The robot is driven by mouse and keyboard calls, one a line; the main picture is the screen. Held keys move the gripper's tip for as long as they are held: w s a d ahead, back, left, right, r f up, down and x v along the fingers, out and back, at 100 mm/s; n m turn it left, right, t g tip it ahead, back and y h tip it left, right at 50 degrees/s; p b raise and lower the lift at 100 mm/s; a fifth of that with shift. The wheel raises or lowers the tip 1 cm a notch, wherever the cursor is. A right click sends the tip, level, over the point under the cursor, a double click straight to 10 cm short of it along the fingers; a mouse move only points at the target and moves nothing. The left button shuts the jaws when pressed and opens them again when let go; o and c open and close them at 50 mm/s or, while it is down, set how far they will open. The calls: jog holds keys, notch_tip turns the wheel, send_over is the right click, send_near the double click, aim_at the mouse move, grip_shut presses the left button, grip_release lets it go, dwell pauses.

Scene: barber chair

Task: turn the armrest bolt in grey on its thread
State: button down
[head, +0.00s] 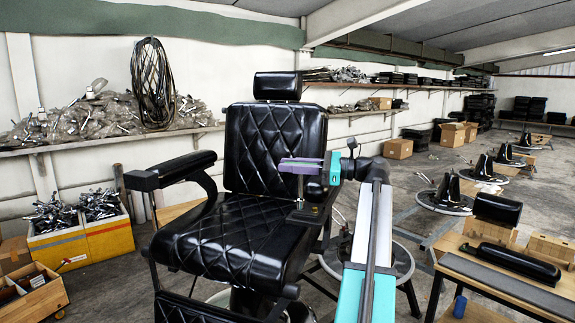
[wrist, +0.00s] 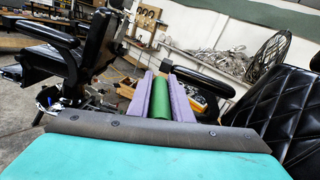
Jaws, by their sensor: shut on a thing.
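My gripper (head: 287,165) is in the head view above the right side of the black barber chair's seat (head: 232,236). Its purple fingers are shut on a green cylinder (wrist: 161,98), seen between them in the wrist view. A thin dark upright shaft (head: 300,188) shows below the fingers and runs down to a dark bracket (head: 312,214) at the seat's right edge. I cannot tell whether its lower end touches. I cannot make out the grey bolt itself in either view.
The chair's left armrest (head: 175,169) stands opposite my gripper, and its backrest (head: 275,145) rises behind. A bench (head: 510,287) with black pads is at the right. Yellow bins (head: 80,233) of metal parts stand at the left. Round chair bases occupy the floor at right.

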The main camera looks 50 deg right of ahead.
jog(key=shift+s+a+r+n+g+y+p, duration=0.1)
jog(key=shift+s+a+n+g+y+p, duration=0.05)
jog(key=shift+n+g+y+p, duration=0.8)
jog(key=shift+s+a+n+g+y+p, duration=0.1)
jog(key=shift+n+g+y+p, duration=0.75)
jog(key=shift+y, duration=0.3)
jog(key=shift+f, duration=0.2)
jog(key=shift+s+a+n+g+y+b, duration=0.15)
jog(key=shift+n+g+y+b, duration=0.4)
jog(key=shift+b, duration=1.3)
jog(key=shift+r, duration=0.25)
jog(key=shift+r+p, duration=1.4)
